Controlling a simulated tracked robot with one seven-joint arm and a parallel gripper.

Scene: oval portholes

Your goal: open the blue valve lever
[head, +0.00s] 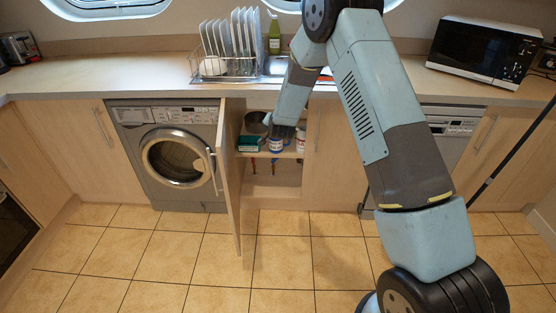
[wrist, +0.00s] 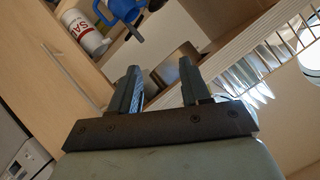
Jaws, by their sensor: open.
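In the head view, a small blue piece (head: 274,161) shows just under the shelf inside the open cupboard, beside a small red piece (head: 253,164). It is too small to make out a lever's shape or angle. In the wrist view, a larger blue part (wrist: 124,12) with a loop shape is at the top, cut by the frame edge; I cannot tell whether it is the same thing. My gripper (head: 284,131) is at the cupboard opening in the head view. In the wrist view, its two fingers (wrist: 158,82) stand apart with nothing between them.
A cupboard door (head: 231,185) stands open at the left of the opening. On the shelf are a blue-and-white tub (head: 276,146), a green box (head: 249,143) and a pot (head: 256,121). A red-and-white can (wrist: 84,31) shows in the wrist view. The tiled floor in front is clear.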

